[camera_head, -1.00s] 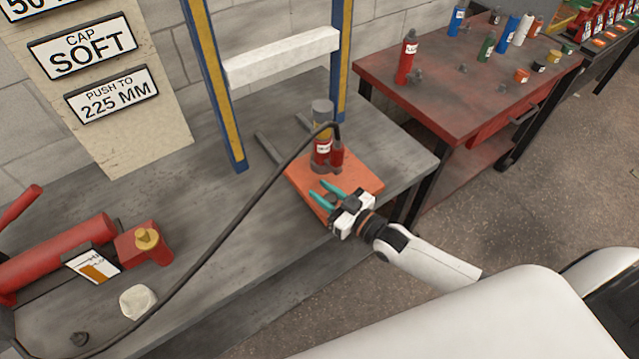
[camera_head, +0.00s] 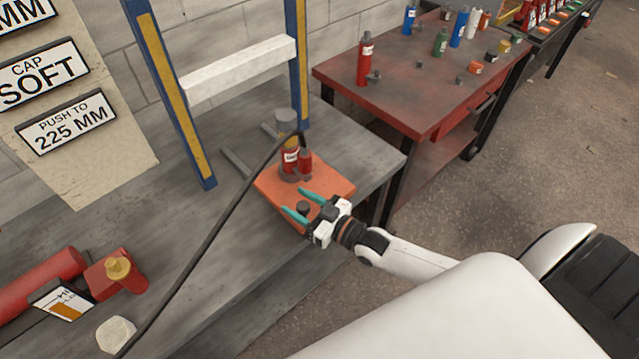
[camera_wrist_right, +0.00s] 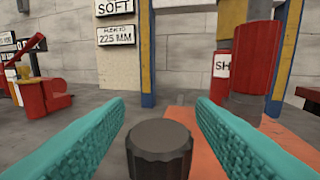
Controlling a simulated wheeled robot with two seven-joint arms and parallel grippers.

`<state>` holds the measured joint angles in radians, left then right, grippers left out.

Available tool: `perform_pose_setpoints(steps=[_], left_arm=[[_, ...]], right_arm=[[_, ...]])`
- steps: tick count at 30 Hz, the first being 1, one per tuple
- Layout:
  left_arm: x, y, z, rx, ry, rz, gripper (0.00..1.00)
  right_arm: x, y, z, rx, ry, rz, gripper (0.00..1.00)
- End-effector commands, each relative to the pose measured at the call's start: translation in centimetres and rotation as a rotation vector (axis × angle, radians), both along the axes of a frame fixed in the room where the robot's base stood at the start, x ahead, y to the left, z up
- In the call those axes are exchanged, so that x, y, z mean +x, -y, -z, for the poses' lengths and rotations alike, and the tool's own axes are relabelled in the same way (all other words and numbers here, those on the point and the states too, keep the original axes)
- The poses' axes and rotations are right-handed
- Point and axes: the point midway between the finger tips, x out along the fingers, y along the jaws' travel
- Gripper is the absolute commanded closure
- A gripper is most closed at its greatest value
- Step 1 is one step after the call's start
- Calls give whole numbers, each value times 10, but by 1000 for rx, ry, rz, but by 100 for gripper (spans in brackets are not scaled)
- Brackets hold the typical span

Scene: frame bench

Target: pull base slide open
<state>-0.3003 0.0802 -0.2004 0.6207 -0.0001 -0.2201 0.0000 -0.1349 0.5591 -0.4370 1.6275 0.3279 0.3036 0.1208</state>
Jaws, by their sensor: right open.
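The base slide is an orange plate (camera_head: 335,187) on the grey bench, with a dark round knob (camera_head: 303,208) near its front edge. My right gripper (camera_head: 294,201) is open over the plate, its teal fingers on either side of the knob. In the right wrist view the ribbed knob (camera_wrist_right: 158,150) sits low between the spread fingers (camera_wrist_right: 160,102), with gaps at their tips. The orange plate (camera_wrist_right: 290,135) shows behind the right finger. A red cylinder with a grey top (camera_head: 290,160) stands on the plate. My left gripper is not in view.
A dark hose (camera_head: 225,215) runs across the bench from the cylinder. A blue and yellow frame (camera_head: 170,95) stands behind. A red pump (camera_head: 118,270) and a pale hex piece (camera_head: 116,335) lie at left. A red table (camera_head: 420,85) with bottles stands at right.

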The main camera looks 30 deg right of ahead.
Motion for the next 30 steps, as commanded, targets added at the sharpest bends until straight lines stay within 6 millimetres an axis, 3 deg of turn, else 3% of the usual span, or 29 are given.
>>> perform_pose_setpoints(steps=[9, 15, 30], left_arm=[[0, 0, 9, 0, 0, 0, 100], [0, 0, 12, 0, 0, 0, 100], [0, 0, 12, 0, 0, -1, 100]], right_arm=[[-62, 30, 3, -1, -5, -1, 50], [-88, 43, 2, 0, -3, 0, 50], [-97, 48, 0, 0, 0, 0, 50]])
